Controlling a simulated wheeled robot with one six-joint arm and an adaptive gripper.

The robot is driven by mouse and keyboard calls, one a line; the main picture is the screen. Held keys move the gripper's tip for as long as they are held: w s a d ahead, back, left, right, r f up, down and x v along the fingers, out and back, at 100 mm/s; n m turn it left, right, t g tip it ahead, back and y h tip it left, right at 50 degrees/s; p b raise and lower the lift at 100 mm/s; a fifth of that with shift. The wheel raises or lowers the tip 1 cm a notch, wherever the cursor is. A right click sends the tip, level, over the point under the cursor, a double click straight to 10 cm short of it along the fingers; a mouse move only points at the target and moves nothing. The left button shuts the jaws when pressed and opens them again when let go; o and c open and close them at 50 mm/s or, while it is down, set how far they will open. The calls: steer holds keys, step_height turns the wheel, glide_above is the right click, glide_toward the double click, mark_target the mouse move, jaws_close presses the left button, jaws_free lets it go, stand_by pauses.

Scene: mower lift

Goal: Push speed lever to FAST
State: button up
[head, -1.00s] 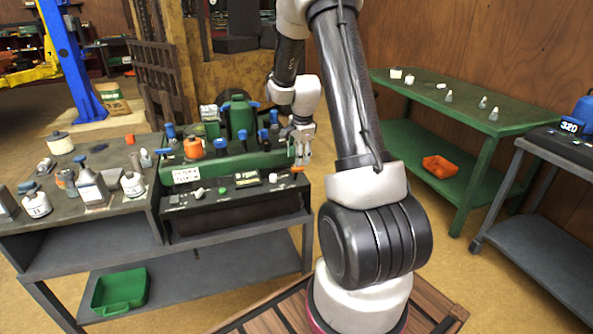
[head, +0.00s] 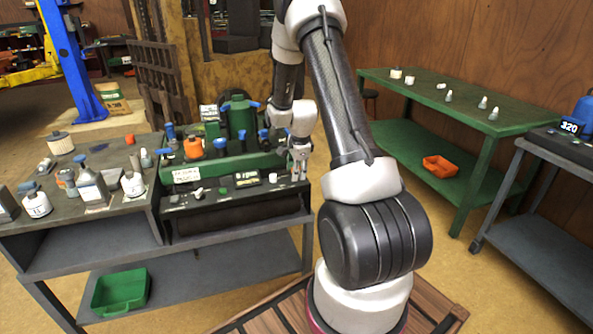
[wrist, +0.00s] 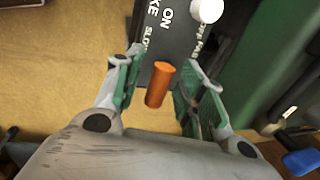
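The orange speed lever (wrist: 159,84) stands between the two fingers of my gripper (wrist: 162,82) in the wrist view. The fingers are open, with a gap on each side of the lever. The dark control panel (wrist: 172,45) lies beyond it, with white lettering including "SLOW" near the lever. In the head view, my gripper (head: 299,174) is at the right end of the control panel (head: 215,196). The lever is hidden there behind the fingers.
A white knob (wrist: 207,10) sits on the panel, left of the lever in the head view. A green machine body (head: 240,163) with blue-capped parts stands behind the panel. A cluttered grey bench (head: 100,222) is left; a green table (head: 465,110) is right.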

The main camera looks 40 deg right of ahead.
jaws_close()
steer(key=g, duration=0.1)
steer(key=w+g, duration=0.1)
steer(key=w+g+y, duration=0.1)
steer(key=g, duration=0.1)
steer(key=shift+w+d+r, duration=0.15)
steer(key=shift+d+r, duration=0.05)
steer(key=shift+d, duration=0.1)
stand_by(0.4)
jaws_free()
steer(key=shift+r, duration=0.1)
